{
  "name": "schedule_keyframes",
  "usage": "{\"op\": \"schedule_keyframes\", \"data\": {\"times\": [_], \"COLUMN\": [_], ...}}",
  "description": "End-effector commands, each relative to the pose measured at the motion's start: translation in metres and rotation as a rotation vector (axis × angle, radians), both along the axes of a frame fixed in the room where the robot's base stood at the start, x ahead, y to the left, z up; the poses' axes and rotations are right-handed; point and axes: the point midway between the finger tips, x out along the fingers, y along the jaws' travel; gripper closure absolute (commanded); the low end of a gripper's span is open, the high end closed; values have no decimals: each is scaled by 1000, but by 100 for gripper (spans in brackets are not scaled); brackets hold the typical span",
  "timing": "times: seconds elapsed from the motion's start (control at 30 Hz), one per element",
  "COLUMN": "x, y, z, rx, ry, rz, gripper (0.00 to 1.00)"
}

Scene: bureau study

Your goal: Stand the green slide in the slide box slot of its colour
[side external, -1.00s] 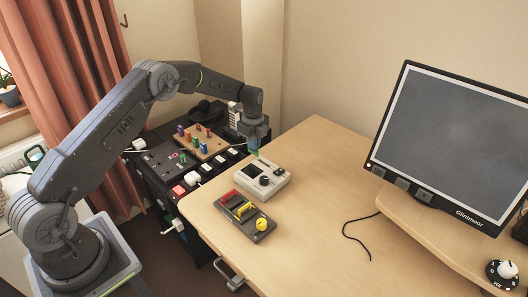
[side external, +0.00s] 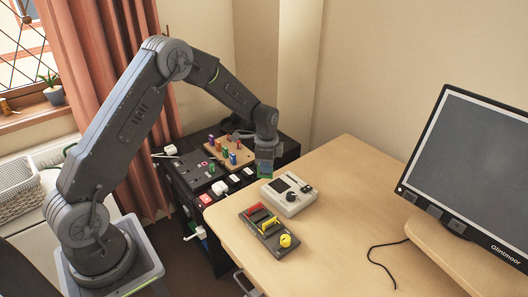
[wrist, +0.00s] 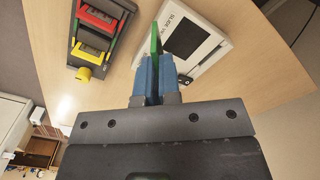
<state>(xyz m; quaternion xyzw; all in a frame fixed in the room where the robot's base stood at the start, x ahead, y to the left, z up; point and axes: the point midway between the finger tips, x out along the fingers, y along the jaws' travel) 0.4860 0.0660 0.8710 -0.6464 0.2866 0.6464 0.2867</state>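My gripper (side external: 265,168) hangs with its fingers down, just behind and left of a white device on the desk. In the wrist view its blue fingers (wrist: 153,75) are shut on the thin green slide (wrist: 155,38), which sticks out past the fingertips. A dark box (side external: 282,246) with red and yellow parts and a yellow knob, apparently the slide box, lies near the desk's left edge. In the wrist view the dark box (wrist: 76,50) also shows a green strip along one side. The slide is apart from this box. Its slots are not clear.
The white device (side external: 296,207), with a dark window, stands between my gripper and the dark box. A wooden rack (side external: 238,157) of coloured pieces sits on the black cabinet behind. A monitor (side external: 470,170) stands at right, with a cable on the desk. The desk's middle is clear.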

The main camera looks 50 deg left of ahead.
Motion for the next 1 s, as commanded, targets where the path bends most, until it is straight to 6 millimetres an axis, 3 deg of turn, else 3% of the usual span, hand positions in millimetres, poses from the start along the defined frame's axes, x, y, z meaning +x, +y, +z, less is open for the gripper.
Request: {"op": "schedule_keyframes", "data": {"times": [0.2, 0.5, 0.73, 1.0], "x": [-32, -67, -75, -75], "y": [-39, -71, -77, -77], "z": [-9, -17, -24, -48], "rx": [0, -1, 0, 0], "ry": [1, -1, 0, 1], "rz": [362, 728, 810, 811], "gripper": [100, 100, 100, 100]}}
